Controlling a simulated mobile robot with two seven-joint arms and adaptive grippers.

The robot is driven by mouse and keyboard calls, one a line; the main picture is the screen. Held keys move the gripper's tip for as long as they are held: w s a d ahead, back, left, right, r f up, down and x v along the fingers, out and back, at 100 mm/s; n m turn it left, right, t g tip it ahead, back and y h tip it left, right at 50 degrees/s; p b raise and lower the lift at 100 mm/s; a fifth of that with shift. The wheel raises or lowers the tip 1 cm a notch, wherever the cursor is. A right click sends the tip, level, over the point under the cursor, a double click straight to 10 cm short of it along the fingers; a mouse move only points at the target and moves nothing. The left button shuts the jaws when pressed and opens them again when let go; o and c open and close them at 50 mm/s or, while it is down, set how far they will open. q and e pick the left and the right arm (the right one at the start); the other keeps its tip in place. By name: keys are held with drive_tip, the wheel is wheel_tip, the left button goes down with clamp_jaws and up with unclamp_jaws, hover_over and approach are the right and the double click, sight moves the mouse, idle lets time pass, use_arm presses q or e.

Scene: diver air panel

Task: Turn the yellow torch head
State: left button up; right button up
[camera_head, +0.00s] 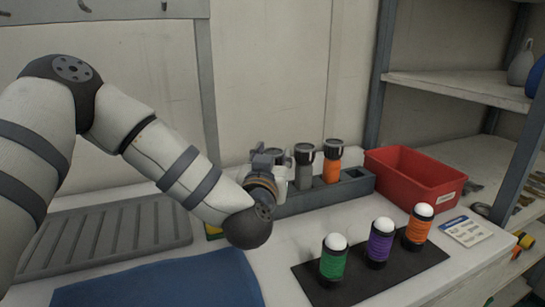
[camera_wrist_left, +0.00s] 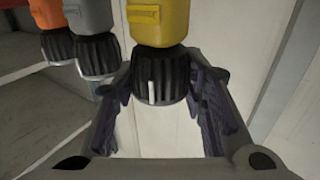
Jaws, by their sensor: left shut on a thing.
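The yellow torch (camera_wrist_left: 160,22) shows at the top of the left wrist view, with its black ribbed head (camera_wrist_left: 160,75) pointing down the picture. A pale mark lies on the head's side. My left gripper (camera_wrist_left: 165,92) is shut on this head, one finger on each side. In the head view my left gripper (camera_head: 267,160) is at the left end of the torch rack (camera_head: 290,203). My wrist and gripper hide the yellow torch there. A grey torch (camera_head: 303,168) and an orange torch (camera_head: 332,163) stand upright in the rack beside it. My right gripper is not in view.
A red bin (camera_head: 414,178) stands right of the rack. Green, purple and orange white-domed lamps (camera_head: 378,243) stand on a black mat (camera_head: 430,255) in front. A blue cloth (camera_head: 165,285) and grey ribbed tray (camera_head: 105,235) lie left. Shelves (camera_head: 460,88) rise at right.

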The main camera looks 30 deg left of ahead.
use_arm(q)
drive_tip(key=shift+f, duration=0.15)
drive_tip(key=o, duration=1.2)
drive_tip(key=v, duration=0.7)
drive_tip(key=shift+s+d, duration=0.1)
drive_tip(key=shift+s, duration=0.15)
drive_tip(key=shift+c, duration=0.7)
